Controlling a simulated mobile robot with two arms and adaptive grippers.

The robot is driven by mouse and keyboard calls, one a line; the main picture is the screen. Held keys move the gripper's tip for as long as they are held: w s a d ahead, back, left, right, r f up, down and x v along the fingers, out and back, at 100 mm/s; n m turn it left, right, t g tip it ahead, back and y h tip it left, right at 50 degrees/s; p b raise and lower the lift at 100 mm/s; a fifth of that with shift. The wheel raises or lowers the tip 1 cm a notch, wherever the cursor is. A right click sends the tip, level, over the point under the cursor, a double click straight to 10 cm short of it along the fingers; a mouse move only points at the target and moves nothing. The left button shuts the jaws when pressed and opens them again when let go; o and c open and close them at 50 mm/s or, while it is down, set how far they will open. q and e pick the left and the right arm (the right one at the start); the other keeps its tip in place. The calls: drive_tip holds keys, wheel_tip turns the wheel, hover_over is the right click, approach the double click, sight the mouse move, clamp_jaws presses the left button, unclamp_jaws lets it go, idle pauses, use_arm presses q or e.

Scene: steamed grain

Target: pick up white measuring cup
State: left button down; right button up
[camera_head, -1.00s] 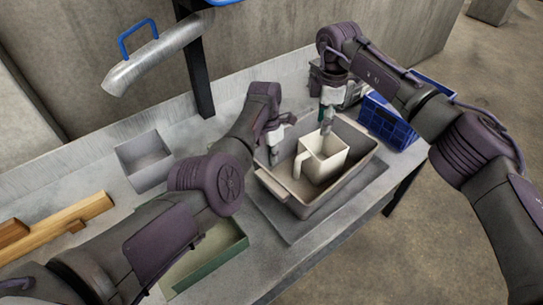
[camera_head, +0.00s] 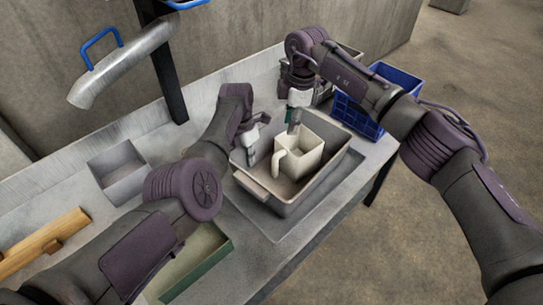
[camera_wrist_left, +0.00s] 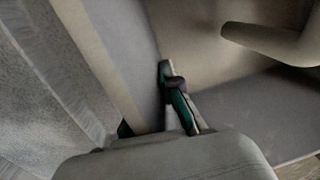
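The white measuring cup (camera_head: 311,151) stands upright in a grey rectangular tray (camera_head: 325,181), its handle (camera_head: 279,162) on the left. Part of the handle also shows at the upper right of the left wrist view (camera_wrist_left: 275,42). My right gripper (camera_head: 295,118) is at the cup's far rim, with a fingertip seen at the cup's opening; its grip is unclear. My left gripper (camera_head: 252,146) is at the tray's left side, apart from the handle. In the left wrist view a dark finger with a green pad (camera_wrist_left: 180,104) shows; the gap between fingers is unclear.
A blue crate (camera_head: 357,117) stands behind the tray at right. A small grey open box (camera_head: 119,172), a wooden piece (camera_head: 45,240) and a green-edged tray (camera_head: 205,268) lie to the left. A metal post rises behind the table.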

drive_tip(key=a+f+m+t+y, duration=0.2)
drive_tip(key=a+f+y, duration=0.1)
drive_tip(key=f+y, duration=0.15)
drive_tip(key=m+t+y, duration=0.3)
drive_tip(key=m+t, duration=0.5)
drive_tip(key=m, duration=0.1)
approach(312, 133)
drive_tip(key=shift+s+a+r, duration=0.1)
drive_tip(key=shift+s+r, duration=0.05)
drive_tip(key=shift+s, duration=0.25)
drive_tip(key=shift+s+a+r, duration=0.1)
drive_tip(key=shift+s+r, duration=0.05)
drive_tip(key=shift+s, duration=0.25)
drive_tip(key=shift+m+h, duration=0.25)
drive_tip(key=shift+m, duration=0.05)
drive_tip(key=shift+w+d+x, duration=0.15)
drive_tip(key=shift+d+x, duration=0.05)
drive_tip(key=shift+x, duration=1.7)
drive_tip(key=shift+w+d+x, duration=0.1)
drive_tip(key=shift+d+x, duration=0.05)
drive_tip(key=shift+x, duration=1.75)
drive_tip(key=shift+w+d+x, duration=0.15)
drive_tip(key=shift+d+x, duration=0.05)
drive_tip(key=shift+x, duration=1.75)
clamp_jaws()
